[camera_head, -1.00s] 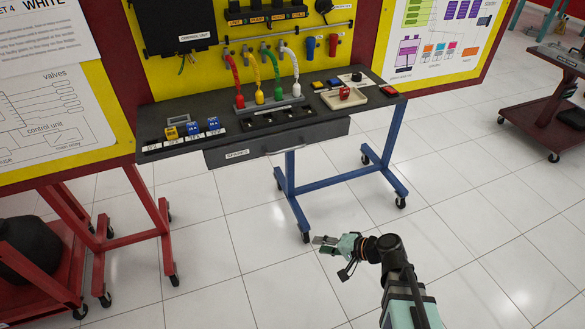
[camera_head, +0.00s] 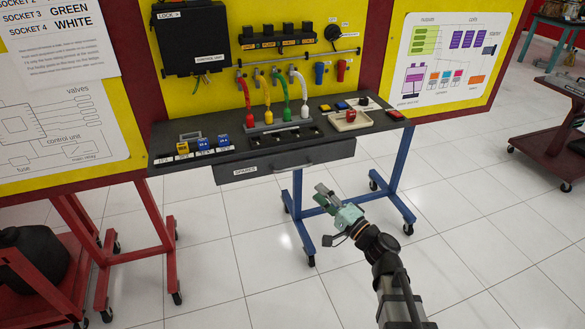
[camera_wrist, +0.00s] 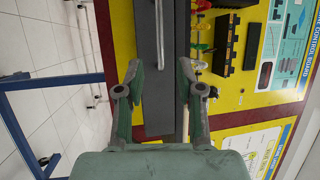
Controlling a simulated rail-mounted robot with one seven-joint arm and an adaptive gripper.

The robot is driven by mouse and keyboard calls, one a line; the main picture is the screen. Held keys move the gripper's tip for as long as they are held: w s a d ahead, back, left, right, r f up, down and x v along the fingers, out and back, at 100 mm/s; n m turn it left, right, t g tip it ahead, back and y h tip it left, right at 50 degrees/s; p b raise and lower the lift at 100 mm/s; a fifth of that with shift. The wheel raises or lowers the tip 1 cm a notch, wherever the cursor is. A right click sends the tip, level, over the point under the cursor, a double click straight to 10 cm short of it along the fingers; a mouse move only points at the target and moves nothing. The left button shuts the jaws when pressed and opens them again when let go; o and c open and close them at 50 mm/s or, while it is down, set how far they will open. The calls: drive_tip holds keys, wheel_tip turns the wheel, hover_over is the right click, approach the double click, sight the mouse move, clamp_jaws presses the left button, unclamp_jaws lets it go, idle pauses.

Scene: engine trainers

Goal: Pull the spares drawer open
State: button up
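The spares drawer (camera_head: 330,156) is a dark grey box front under the workbench top, with a white "SPARES" label at its left part and a light handle near its middle. It looks shut. My gripper (camera_head: 321,194) is in front of and below the drawer's right part, apart from it. In the wrist view, which is turned sideways, my gripper (camera_wrist: 160,76) has its two fingers spread with nothing between them. The drawer front (camera_wrist: 155,115) shows beyond and between the fingers.
The workbench top (camera_head: 240,152) carries blue and yellow blocks, coloured hoses and a tray (camera_head: 352,121). Blue bench legs (camera_head: 298,205) stand to the left of and behind my gripper. A red stand (camera_head: 160,240) is at left. The floor in front is clear.

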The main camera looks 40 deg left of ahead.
sight(292, 169)
drive_tip(key=p+x, duration=0.1)
drive_tip(key=x, duration=1.2)
drive_tip(key=shift+p, duration=0.3)
clamp_jaws()
